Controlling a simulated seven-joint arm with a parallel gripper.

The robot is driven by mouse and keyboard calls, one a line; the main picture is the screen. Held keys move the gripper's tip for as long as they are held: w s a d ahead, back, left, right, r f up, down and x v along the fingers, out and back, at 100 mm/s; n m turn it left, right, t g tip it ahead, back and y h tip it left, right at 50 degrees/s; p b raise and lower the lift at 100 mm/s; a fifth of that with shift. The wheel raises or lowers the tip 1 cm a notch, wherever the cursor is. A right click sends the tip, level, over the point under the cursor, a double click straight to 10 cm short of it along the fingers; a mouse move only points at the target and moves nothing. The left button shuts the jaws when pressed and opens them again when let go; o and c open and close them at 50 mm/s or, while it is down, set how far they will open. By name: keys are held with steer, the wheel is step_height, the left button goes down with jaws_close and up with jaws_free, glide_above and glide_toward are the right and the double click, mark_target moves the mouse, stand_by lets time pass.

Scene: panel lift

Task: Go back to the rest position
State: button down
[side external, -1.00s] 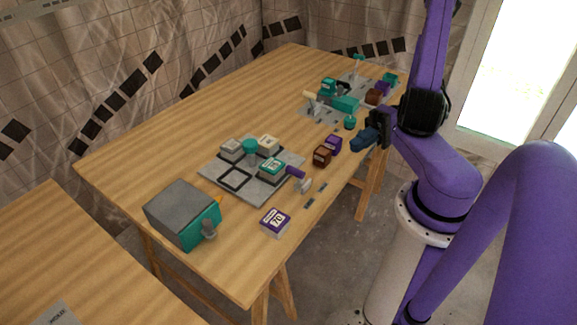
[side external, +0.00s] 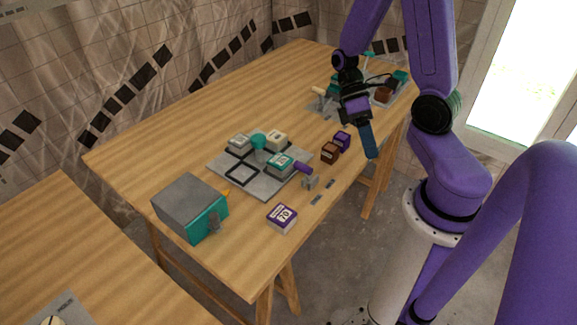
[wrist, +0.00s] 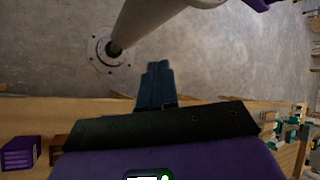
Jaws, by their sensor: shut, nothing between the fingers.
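My gripper (side external: 371,153) points down over the right-hand edge of the wooden table (side external: 165,127) in the side external view. Its blue fingers are together and hold nothing. In the wrist view my gripper (wrist: 157,68) shows as two blue fingers side by side over the grey floor, past the table edge. A brown block (side external: 329,153) and a purple block (side external: 342,138) stand on the table to the left of my gripper.
A grey panel (side external: 226,180) carries several blocks and a teal knob. A grey and teal box (side external: 188,207) and a purple block marked 70 (side external: 282,217) are near the front. Another panel with parts stands at the back, partly hidden by my arm. The table's left side is clear.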

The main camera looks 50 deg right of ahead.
steer(key=s+a+r+n+t+h, duration=0.3)
steer(key=a+r+n+t, duration=0.4)
steer(key=a, duration=0.4)
steer(key=shift+s+n+t+h, duration=0.15)
steer(key=shift+n+t+h, duration=0.15)
steer(key=shift+d+r, duration=0.1)
stand_by(1.3)
